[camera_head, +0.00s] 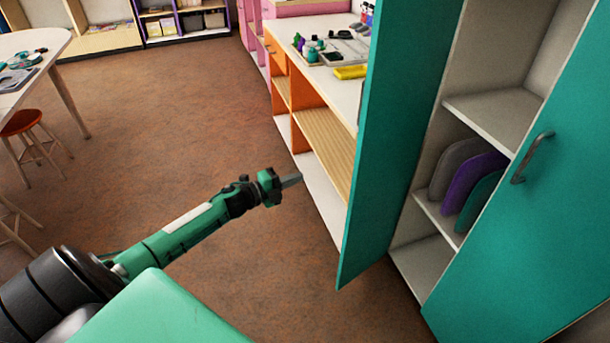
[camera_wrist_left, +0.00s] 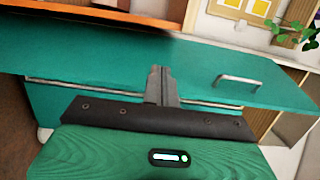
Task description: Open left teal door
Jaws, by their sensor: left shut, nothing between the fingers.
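The left teal door (camera_head: 395,130) stands swung open, and the cabinet's left side is exposed behind it. The face turned to me in the head view shows no handle. My left gripper (camera_head: 291,180) is to the left of this door, apart from its free edge, over the floor, shut and empty. In the left wrist view its fingers (camera_wrist_left: 161,82) show in front of a teal panel (camera_wrist_left: 110,65) with a grey handle (camera_wrist_left: 238,80), to the right of the fingers. The right teal door (camera_head: 545,215) bears a grey handle (camera_head: 532,158) and looks shut. My right gripper is out of view.
The open cabinet has pale shelves (camera_head: 495,115) with grey, purple and teal rounded items (camera_head: 475,185). A low orange and white shelf unit (camera_head: 322,140) stands left of the open door. A white table (camera_head: 35,45) and stools (camera_head: 22,122) are at left. Brown floor between is clear.

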